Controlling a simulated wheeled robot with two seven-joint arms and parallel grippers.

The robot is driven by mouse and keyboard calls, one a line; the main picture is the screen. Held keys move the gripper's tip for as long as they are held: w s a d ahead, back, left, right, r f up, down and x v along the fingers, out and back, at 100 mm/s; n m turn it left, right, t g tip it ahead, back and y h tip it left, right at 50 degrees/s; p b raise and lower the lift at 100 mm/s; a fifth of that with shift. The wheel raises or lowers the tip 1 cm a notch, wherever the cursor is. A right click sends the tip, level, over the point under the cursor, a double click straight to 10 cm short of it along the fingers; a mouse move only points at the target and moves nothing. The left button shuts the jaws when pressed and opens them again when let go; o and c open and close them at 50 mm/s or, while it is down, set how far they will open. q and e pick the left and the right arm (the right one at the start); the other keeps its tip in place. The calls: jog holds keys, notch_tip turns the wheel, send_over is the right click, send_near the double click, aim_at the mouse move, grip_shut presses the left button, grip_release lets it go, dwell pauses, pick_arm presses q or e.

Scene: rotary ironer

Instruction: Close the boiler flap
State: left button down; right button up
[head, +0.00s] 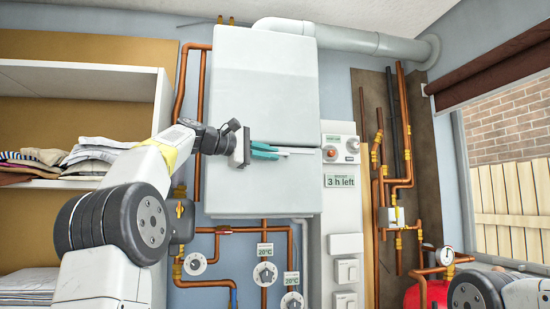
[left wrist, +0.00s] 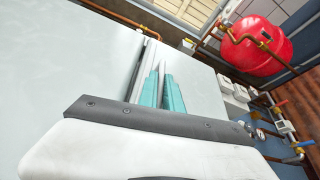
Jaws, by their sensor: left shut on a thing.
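The white boiler (head: 266,85) hangs on the wall in the middle of the head view. Its front has a tall upper panel and a lower panel (head: 265,190), the likely flap, with a seam between them. My left gripper (head: 280,152) reaches in from the left at this seam. Its teal fingers are shut on a thin pale bar (head: 300,150) along the seam, seemingly the flap's handle or edge. In the left wrist view, the teal fingers (left wrist: 162,92) lie along the seam between pale panels. The fingers partly hide the grip. My right gripper is out of view.
A control panel (head: 341,150) with knobs and a "3 h left" sign stands right of the boiler. Copper pipes and dials run below. Shelves with folded cloth (head: 95,155) are at left. A red tank (left wrist: 258,42) shows in the left wrist view.

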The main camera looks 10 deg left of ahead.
pick_arm(q)
jog(key=shift+w+a+r, duration=0.1)
jog(key=shift+r, duration=0.1)
dwell(0.3)
jog(key=c, duration=1.8)
grip_release()
jog(key=shift+w+f, duration=0.1)
jog(key=shift+w, duration=0.05)
jog(key=v, duration=0.7)
jog(key=shift+s+a, duration=0.3)
